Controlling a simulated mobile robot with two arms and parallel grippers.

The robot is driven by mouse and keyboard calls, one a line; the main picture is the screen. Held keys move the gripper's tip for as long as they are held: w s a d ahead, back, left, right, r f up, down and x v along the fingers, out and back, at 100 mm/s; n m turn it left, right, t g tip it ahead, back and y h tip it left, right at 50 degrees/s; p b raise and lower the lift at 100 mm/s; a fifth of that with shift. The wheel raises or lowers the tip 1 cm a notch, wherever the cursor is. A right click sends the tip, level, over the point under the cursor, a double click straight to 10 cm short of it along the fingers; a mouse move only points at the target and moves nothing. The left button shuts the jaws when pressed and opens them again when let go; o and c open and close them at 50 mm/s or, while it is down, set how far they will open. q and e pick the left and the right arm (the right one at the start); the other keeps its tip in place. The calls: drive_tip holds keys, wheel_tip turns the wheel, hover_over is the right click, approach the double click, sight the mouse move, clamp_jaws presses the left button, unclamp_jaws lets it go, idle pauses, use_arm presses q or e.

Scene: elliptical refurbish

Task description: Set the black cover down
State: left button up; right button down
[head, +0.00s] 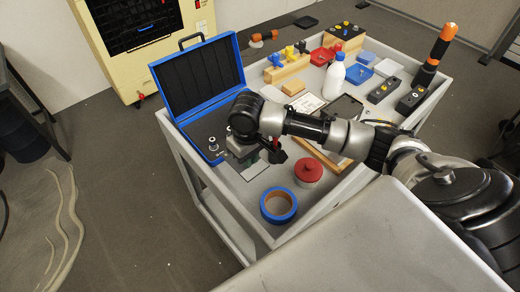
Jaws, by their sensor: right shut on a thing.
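My right gripper (254,158) is over the left part of the grey cart, beside the open blue case. It is shut, and its fingertips are largely hidden by its own wrist. A thin, dark flat piece with a pale edge, which looks like the black cover (256,173), shows just below the gripper. I cannot tell whether it touches the cart top. My left gripper is not in view.
The open blue case (163,88) stands at the cart's left end. A blue tape ring (279,206) and a red lidded pot (308,171) stand near the front edge of the cart (335,187). A white bottle (333,78), trays and tools fill the back.

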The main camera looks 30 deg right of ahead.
wheel_tip(320, 180, down, 8)
drive_tip(key=shift+r, duration=0.2)
drive_tip(key=shift+f, duration=0.1)
drive_tip(key=c, duration=1.2)
unclamp_jaws()
drive_tip(key=shift+w, duration=0.1)
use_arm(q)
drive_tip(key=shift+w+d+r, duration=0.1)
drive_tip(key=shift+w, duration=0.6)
use_arm(e)
drive_tip(key=shift+o, duration=0.2)
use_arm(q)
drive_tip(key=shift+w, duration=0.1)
use_arm(e)
wheel_tip(320, 180, up, 12)
drive_tip(key=shift+d+r, duration=0.1)
drive_tip(key=shift+r, duration=0.05)
